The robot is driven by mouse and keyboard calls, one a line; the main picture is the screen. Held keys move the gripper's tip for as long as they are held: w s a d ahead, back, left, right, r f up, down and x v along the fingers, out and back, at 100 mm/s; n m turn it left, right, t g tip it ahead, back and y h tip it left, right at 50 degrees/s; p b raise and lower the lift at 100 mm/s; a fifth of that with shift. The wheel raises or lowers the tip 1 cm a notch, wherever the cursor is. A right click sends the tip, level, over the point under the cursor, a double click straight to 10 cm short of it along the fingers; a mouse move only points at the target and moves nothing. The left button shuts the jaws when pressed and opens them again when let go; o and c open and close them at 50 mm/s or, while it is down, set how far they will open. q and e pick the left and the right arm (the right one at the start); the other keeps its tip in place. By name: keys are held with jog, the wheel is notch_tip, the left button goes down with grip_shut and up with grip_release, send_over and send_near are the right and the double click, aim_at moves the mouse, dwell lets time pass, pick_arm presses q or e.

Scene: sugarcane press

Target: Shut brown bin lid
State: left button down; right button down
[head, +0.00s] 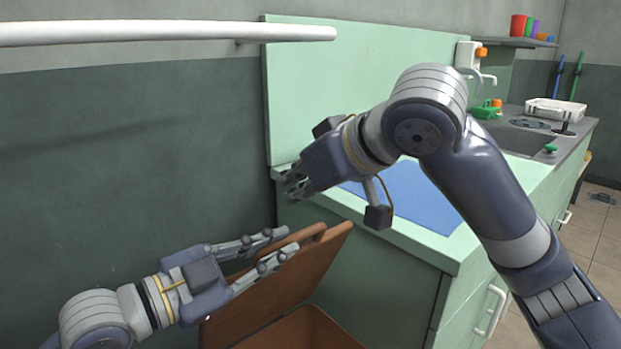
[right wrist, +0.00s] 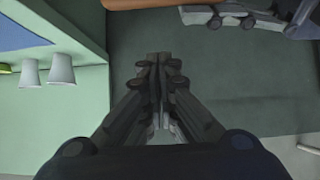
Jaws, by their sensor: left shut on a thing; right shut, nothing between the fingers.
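The brown bin (head: 312,330) stands on the floor against the green cabinet, at the bottom middle of the head view. Its brown lid (head: 312,268) is raised and tilted, with the open bin below it. My left gripper (head: 277,247) is at the lid's upper left edge, one finger on each side, shut on the lid. My right gripper (head: 290,186) is above the lid, beside the counter corner, shut and empty. Its closed fingers show in the right wrist view (right wrist: 160,65). A brown edge, probably of the lid, shows at the top there.
The green counter (head: 415,235) with a blue mat (head: 425,200) lies right of the bin, under my right arm. Two white cups (right wrist: 60,70) show in the right wrist view. A white rail (head: 160,32) crosses the upper left. A dark wall stands behind the bin.

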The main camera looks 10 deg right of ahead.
jog(key=f, duration=0.2)
jog(key=w+f, duration=0.1)
jog(key=shift+a+f, duration=0.25)
jog(key=shift+a, duration=0.1)
jog(key=shift+s+d+f, duration=0.4)
jog(key=shift+s+f, duration=0.1)
jog(key=shift+s, duration=0.05)
